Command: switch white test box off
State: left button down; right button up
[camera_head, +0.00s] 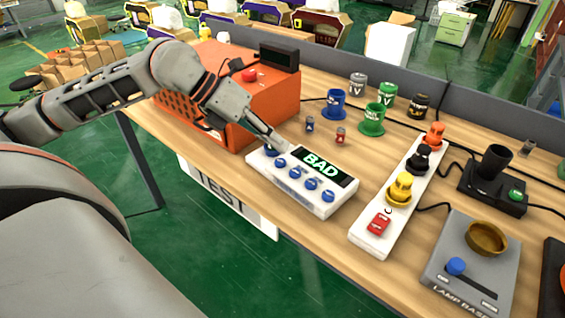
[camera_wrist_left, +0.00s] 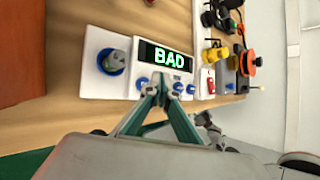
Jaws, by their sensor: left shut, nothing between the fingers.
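The white test box (camera_head: 318,205) lies on the wooden table with a lit screen (camera_head: 322,166) reading BAD in green. Several blue knobs (camera_head: 311,184) run along its near side. In the left wrist view the box (camera_wrist_left: 97,83) has a blue round socket (camera_wrist_left: 112,62) with a grey piece in it, beside the screen (camera_wrist_left: 165,58). My left gripper (camera_head: 284,146) is shut and empty over the box's left part. In the left wrist view its tips (camera_wrist_left: 160,80) are close to the blue knobs; I cannot tell whether they touch. My right gripper is not in view.
An orange machine (camera_head: 270,100) with a red button stands behind the box to the left. A white power strip (camera_head: 374,240) with plugs and a red switch (camera_head: 378,223) lies to the right. Blue (camera_head: 336,103) and green (camera_head: 376,120) cups stand behind. A grey lamp base (camera_head: 450,275) is at right.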

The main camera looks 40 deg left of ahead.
aim_at(280, 163)
pick_arm(q)
jog(key=shift+f, duration=0.65)
dwell(0.4)
dwell(0.6)
jog(key=shift+f, duration=0.45)
dwell(0.3)
